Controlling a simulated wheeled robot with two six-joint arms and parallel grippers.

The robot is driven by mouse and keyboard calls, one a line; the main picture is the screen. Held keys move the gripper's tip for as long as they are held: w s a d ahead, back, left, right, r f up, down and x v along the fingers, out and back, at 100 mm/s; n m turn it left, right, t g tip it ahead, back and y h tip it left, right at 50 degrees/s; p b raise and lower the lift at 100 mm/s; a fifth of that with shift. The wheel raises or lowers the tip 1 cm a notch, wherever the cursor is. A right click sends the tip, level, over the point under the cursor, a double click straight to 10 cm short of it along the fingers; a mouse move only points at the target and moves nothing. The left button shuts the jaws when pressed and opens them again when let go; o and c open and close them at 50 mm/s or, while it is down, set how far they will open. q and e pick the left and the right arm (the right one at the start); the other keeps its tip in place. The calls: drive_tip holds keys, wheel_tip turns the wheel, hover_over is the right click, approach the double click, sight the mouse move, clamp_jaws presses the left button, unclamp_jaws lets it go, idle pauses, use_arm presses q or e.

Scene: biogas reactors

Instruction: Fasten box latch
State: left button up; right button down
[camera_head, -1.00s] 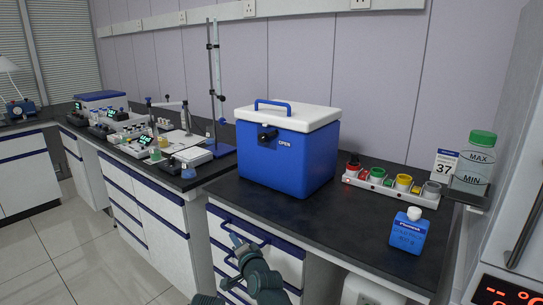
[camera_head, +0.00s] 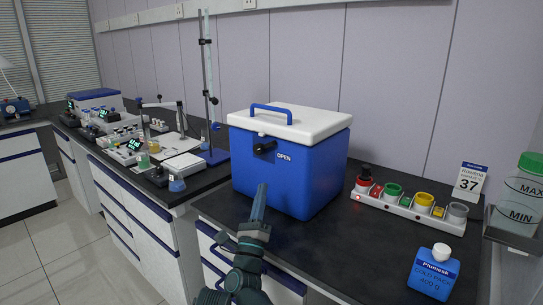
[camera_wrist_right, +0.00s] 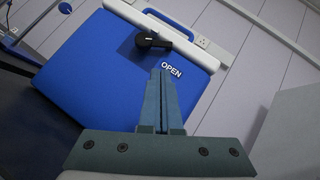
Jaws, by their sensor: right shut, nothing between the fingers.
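The blue cool box (camera_head: 290,175) with a white lid (camera_head: 300,123) and blue carry handle stands on the dark bench. The lid is down. A black latch (camera_head: 265,147) sits on the box's front near the lid, beside the word OPEN. My right gripper (camera_head: 261,190) is shut and empty, pointing up in front of the box, below the latch and apart from it. In the right wrist view the shut fingers (camera_wrist_right: 161,75) point towards the box front (camera_wrist_right: 95,85), with the latch (camera_wrist_right: 150,41) just beyond their tips. My left gripper is not in view.
Right of the box stand a rack of coloured cups (camera_head: 408,203), a blue bottle (camera_head: 434,275), a card marked 37 (camera_head: 470,183) and a green-capped container (camera_head: 520,195). A stand (camera_head: 208,90) and lab instruments are on the left bench. The bench top (camera_head: 350,240) before the box is clear.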

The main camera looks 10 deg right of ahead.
drive_tip(key=shift+r, duration=0.1)
drive_tip(key=p, duration=0.6)
approach(264, 147)
drive_tip(key=w+d+r, duration=0.3)
drive_tip(key=shift+w+d+r, duration=0.3)
drive_tip(key=shift+w+d, duration=0.05)
drive_tip(key=shift+w, duration=0.05)
drive_tip(key=shift+r+n+y+p, duration=0.2)
drive_tip(key=shift+n+y+p, duration=0.35)
drive_tip(key=shift+n, duration=0.15)
drive_tip(key=shift+s+r+n+y+p, duration=0.1)
drive_tip(key=shift+n+y+p, duration=0.25)
drive_tip(key=shift+n, duration=0.05)
